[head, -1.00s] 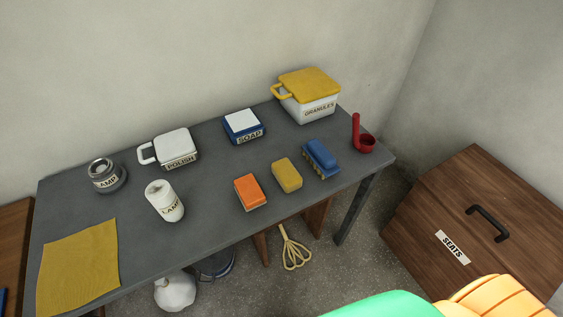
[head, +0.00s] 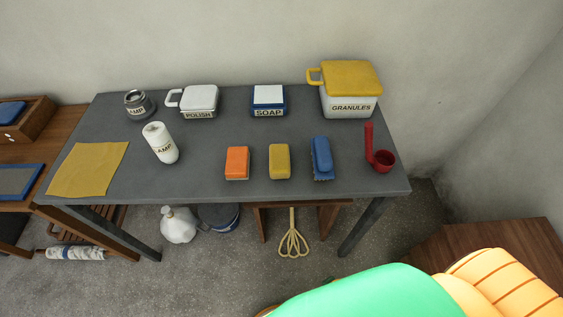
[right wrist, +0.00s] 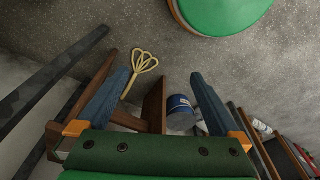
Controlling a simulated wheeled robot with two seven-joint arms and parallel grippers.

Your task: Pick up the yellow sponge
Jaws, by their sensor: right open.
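The yellow sponge (head: 279,161) lies on the grey table (head: 215,150), between an orange sponge (head: 237,162) and a blue brush (head: 321,157). Nothing holds it. My right gripper (right wrist: 158,77) shows only in the right wrist view. Its two fingers are wide apart with nothing between them, over the floor area. The yellow sponge does not show in that view. My left gripper is in neither view.
A white granules tub (head: 350,98), soap box (head: 268,101), polish container (head: 199,101) and grey jar (head: 139,104) line the table's back. A red ladle (head: 381,158) stands at the right. A white bottle (head: 160,143) and yellow cloth (head: 88,169) are left. A beater (head: 292,240) is below.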

